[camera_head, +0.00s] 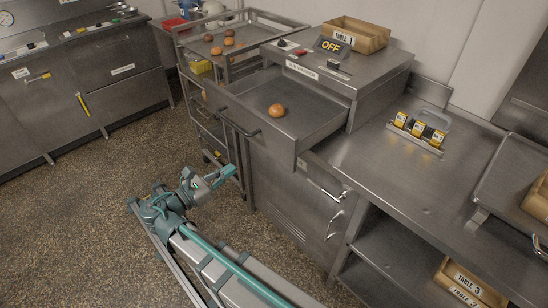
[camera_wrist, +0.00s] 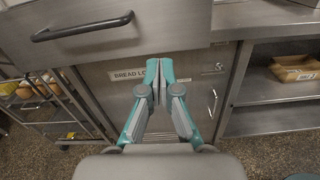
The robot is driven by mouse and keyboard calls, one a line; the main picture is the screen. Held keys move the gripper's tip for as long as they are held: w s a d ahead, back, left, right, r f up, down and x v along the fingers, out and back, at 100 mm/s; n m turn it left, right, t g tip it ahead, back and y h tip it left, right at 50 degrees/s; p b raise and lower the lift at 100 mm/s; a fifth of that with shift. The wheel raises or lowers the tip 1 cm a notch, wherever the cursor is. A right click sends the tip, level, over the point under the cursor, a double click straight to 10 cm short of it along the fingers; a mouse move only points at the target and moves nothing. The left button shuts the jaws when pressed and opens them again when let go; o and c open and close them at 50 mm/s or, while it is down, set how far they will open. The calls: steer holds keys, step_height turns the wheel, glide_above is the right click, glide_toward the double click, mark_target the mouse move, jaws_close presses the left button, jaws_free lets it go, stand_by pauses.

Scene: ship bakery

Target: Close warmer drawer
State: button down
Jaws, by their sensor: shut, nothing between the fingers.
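The warmer drawer (camera_head: 262,138) is pulled out of the steel warmer (camera_head: 352,88) and hangs open. One round bun (camera_head: 277,110) lies on its floor. The drawer's dark bar handle (camera_head: 238,123) is on its front panel and also shows at the upper left of the wrist view (camera_wrist: 82,27). My gripper (camera_head: 228,174) is shut and empty, in front of and below the drawer front, apart from the handle. In the wrist view my gripper (camera_wrist: 164,82) points at the cabinet door labelled "BREAD LO…", below the drawer front (camera_wrist: 165,25).
A wheeled rack (camera_head: 215,75) with several buns on its top tray stands left of the drawer. The warmer's display (camera_head: 332,45) reads OFF, and a "TABLE 1" box (camera_head: 357,33) sits on top. The counter (camera_head: 400,165) continues right. The speckled floor (camera_head: 80,220) is clear at left.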

mark_target(270, 145)
steer(key=shift+n, duration=0.5)
steer(key=p+x, duration=0.3)
steer(key=x, duration=1)
steer(key=shift+a, duration=0.1)
steer(key=shift+w+d+f+p, duration=0.1)
steer(key=shift+w+d+p, duration=0.2)
steer(key=shift+w+d, duration=0.15)
